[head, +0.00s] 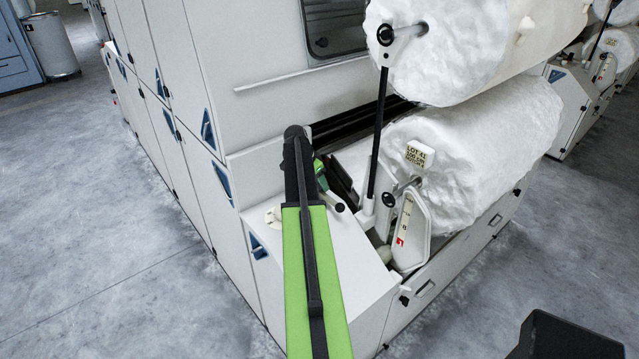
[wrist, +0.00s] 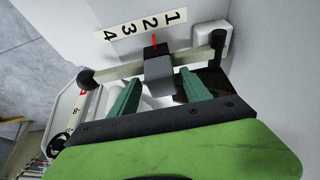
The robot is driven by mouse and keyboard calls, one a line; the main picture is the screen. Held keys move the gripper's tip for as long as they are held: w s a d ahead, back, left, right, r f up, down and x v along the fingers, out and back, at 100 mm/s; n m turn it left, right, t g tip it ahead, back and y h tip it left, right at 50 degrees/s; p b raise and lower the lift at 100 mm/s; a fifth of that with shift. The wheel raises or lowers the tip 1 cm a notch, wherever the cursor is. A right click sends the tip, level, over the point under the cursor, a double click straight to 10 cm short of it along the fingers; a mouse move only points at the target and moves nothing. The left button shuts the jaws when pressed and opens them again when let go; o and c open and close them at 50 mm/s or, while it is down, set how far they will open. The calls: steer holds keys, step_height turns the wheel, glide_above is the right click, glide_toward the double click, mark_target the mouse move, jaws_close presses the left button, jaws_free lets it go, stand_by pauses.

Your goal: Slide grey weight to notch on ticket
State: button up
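The grey weight (wrist: 159,76) sits on a pale bar (wrist: 122,69) with black ends in the wrist view. Its red pointer (wrist: 155,42) lines up at about the 2 on the white number strip (wrist: 140,24), marked 1 to 4. My gripper (wrist: 159,76) is open, its green fingers on either side of the weight with a gap showing at each side. In the head view, my arm hides the weight and most of my gripper (head: 319,168). The ticket (head: 418,154) hangs before the lower white roll; it seems to read "LOT 41, 100 LBS, NOTCH 4", in small print.
A black upright rod (head: 378,135) and a white scale housing (head: 412,235) with a red mark stand right of my gripper. Large white fibre rolls (head: 480,150) fill the machine's right side. The grey floor (head: 90,200) at left is clear.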

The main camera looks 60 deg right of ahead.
jaws_close()
stand_by(1.2)
